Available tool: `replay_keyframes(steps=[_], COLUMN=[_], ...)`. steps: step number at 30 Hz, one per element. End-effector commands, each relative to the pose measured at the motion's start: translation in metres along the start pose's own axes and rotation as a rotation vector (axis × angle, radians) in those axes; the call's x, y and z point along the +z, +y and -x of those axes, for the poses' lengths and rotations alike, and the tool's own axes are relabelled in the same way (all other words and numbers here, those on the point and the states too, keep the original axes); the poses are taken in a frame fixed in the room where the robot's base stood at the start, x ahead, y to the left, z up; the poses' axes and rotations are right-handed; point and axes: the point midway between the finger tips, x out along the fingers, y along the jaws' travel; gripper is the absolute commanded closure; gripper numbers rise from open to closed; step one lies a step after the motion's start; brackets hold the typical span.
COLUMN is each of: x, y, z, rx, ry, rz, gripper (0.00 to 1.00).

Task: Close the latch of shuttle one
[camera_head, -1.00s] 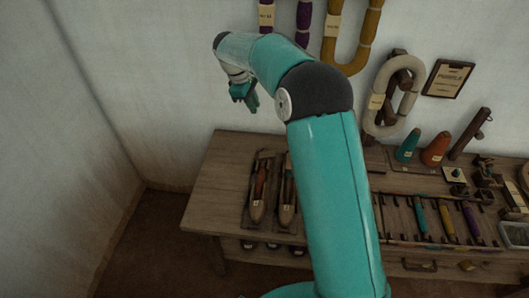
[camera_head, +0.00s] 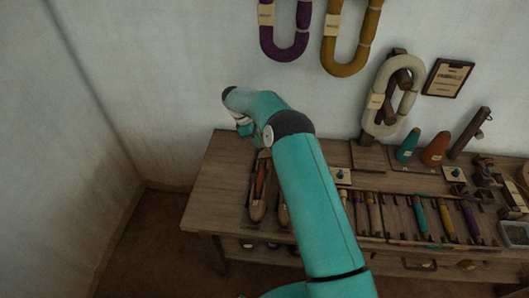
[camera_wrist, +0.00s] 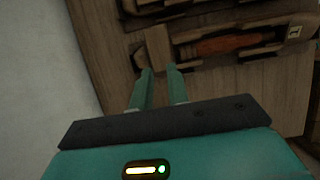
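Shuttle one (camera_wrist: 229,44) is the long wooden shuttle at the upper right of the wrist view, with a reddish-brown bobbin in its slot and a label marked 1 at its right end. In the head view, the left shuttle (camera_head: 257,210) with a red bobbin lies on the bench's left part. A pale wooden block (camera_wrist: 157,45) sits at the shuttle's left end; I cannot tell whether it is the latch. My gripper (camera_wrist: 159,69) is open and empty, its tips near that block. In the head view my gripper (camera_head: 246,130) is above the shuttle's far end.
A second shuttle (camera_head: 284,214) lies to the right, partly hidden by my arm. The bench (camera_head: 212,190) also holds several tools and coloured cones (camera_head: 435,148). Yarn hanks (camera_head: 350,55) hang on the wall behind. The bench's left end is bare.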

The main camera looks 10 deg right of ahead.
Motion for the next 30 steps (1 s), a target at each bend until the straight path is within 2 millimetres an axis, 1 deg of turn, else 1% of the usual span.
replay_keyframes(steps=[1, 6, 9, 12, 16, 23, 24, 25, 26, 30], x=[0.000, 0.000, -0.001, 0.000, 0.000, 0.000, 0.000, 0.000, 0.000, 0.000], y=[-0.001, -0.001, -0.001, 0.000, 0.000, 0.000, 0.000, 0.000, 0.000, 0.000], z=[-0.012, -0.045, -0.059, -0.069, -0.074, -0.074, -0.074, -0.074, -0.074, -0.074], rx=[-0.004, -0.004, -0.002, -0.002, 0.000, 0.000, 0.000, 0.000, 0.000, 0.000], ry=[0.000, 0.000, 0.001, 0.000, 0.002, 0.001, 0.001, 0.001, 0.001, 0.001], rz=[0.000, 0.000, 0.000, 0.000, -0.001, -0.001, -0.001, -0.001, -0.001, -0.001], gripper=[0.83, 0.83, 0.83, 0.83, 0.83, 0.83, 0.91, 0.97, 1.00, 1.00])
